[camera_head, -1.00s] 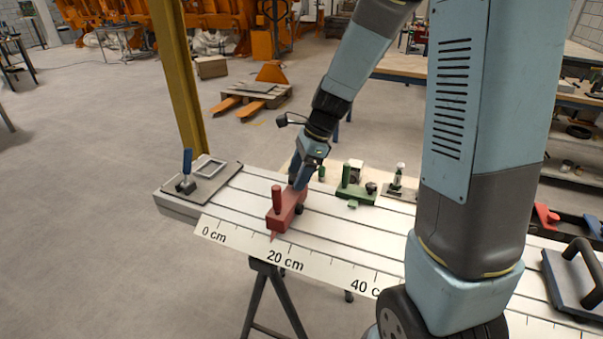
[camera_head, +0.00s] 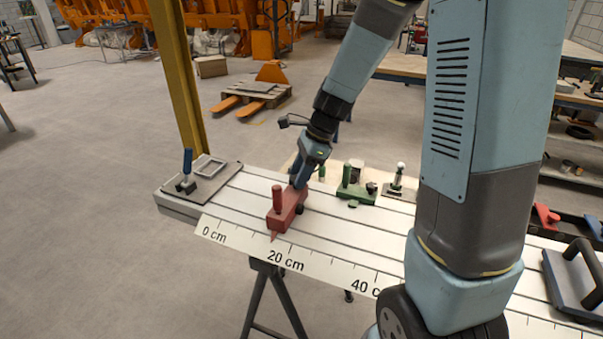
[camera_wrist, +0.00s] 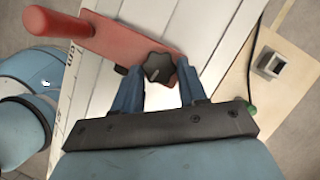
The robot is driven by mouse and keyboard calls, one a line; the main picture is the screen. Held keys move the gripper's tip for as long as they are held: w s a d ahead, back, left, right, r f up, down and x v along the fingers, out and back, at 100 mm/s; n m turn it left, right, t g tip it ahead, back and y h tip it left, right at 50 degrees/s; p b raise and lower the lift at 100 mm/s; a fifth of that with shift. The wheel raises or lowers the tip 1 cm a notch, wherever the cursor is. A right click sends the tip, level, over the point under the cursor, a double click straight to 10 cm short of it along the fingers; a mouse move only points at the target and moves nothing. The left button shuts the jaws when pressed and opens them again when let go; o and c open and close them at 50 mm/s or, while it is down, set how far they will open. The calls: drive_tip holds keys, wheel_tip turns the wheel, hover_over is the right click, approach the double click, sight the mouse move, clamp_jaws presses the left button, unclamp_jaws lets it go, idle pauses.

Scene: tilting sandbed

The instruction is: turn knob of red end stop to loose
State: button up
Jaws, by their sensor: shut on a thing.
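The red end stop (camera_head: 286,213) sits on the slotted white bed near the 20 cm mark, with its upright red handle (camera_head: 277,198) at the near end. In the wrist view the red end stop (camera_wrist: 125,42) shows from above, with a black lobed knob (camera_wrist: 158,67) at the end close to me. My gripper (camera_wrist: 160,73) is shut on this knob, one blue finger on each side. In the head view my gripper (camera_head: 297,184) reaches down to the far end of the stop, and the knob is hidden there.
A green stop (camera_head: 357,190) stands on the bed to the right. A plate with a blue-handled clamp (camera_head: 187,172) lies at the left end. A grey block with a handle (camera_head: 575,280) is at the far right. The bed between the red and green stops is clear.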

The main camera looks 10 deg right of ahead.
drive_tip(key=shift+s+a, duration=0.1)
drive_tip(key=shift+a+n+g, duration=0.15)
drive_tip(key=shift+n+g, duration=0.15)
drive_tip(key=shift+n, duration=0.3)
drive_tip(key=n, duration=0.2)
drive_tip(key=n+g, duration=0.1)
drive_tip(key=n, duration=0.1)
drive_tip(key=shift+w+a+h, duration=0.1)
drive_tip(key=shift+w+h, duration=0.1)
drive_tip(key=shift+h, duration=0.1)
drive_tip(key=n+g, duration=0.1)
drive_tip(key=n, duration=0.1)
drive_tip(key=n+h, duration=0.1)
drive_tip(key=n, duration=0.1)
drive_tip(key=shift+w+a+n+g, duration=0.1)
drive_tip(key=shift+n+g, duration=0.3)
drive_tip(key=n+h, duration=0.1)
drive_tip(key=n, duration=0.1)
drive_tip(key=n+g+h, duration=0.1)
drive_tip(key=n, duration=0.2)
drive_tip(key=shift+w+a, duration=0.1)
drive_tip(key=shift+a, duration=0.1)
drive_tip(key=shift+a+n+h, duration=0.1)
drive_tip(key=shift+n+h, duration=0.8)
drive_tip(key=shift+n, duration=1.5)
